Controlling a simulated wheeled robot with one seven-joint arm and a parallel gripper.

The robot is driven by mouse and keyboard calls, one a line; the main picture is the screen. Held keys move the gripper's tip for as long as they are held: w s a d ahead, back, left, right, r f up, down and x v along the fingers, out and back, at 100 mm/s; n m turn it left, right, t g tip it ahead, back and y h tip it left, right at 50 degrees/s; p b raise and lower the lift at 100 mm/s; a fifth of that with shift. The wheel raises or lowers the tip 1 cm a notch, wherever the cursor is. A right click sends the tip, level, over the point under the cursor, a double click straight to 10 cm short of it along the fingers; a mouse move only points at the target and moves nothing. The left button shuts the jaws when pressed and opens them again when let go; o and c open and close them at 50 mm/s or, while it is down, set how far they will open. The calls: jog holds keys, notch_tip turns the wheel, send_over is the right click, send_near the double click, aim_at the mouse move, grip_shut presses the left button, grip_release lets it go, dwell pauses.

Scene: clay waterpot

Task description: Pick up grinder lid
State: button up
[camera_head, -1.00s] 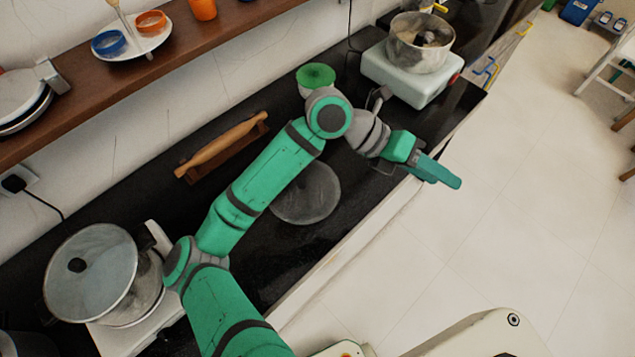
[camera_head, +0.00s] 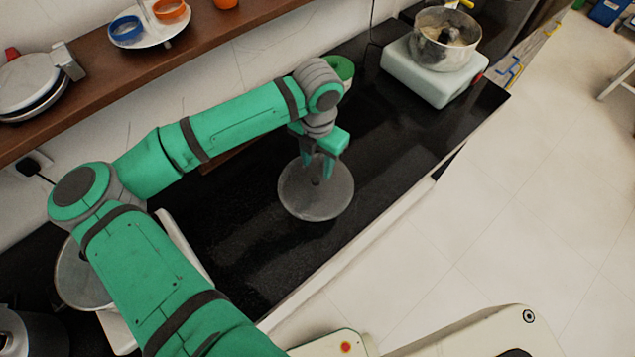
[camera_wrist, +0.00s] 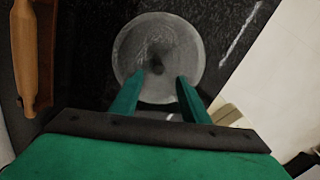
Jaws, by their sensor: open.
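The grinder lid (camera_head: 312,203) is a round grey disc lying flat on the black counter, with a small dark knob in its middle. It also shows in the wrist view (camera_wrist: 155,38), with its knob (camera_wrist: 157,67) near the fingertips. My gripper (camera_head: 319,172) points down over the lid. In the wrist view my open, empty fingers (camera_wrist: 158,78) reach over the lid's near half, one on each side of the knob's line. I cannot tell how high the fingertips are above the lid.
A white grinder base (camera_head: 432,77) with a steel bowl (camera_head: 445,42) stands at the counter's far right end. A wooden rolling pin (camera_wrist: 26,50) lies left of the lid. A pot (camera_head: 80,275) is partly hidden by my arm. The counter (camera_head: 415,135) right of the lid is bare.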

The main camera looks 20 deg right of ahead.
aim_at(316, 179)
jog(key=shift+a+f, duration=0.15)
jog(key=shift+f, duration=0.45)
jog(key=shift+a+f, duration=0.15)
jog(key=shift+f, duration=2.95)
grip_shut()
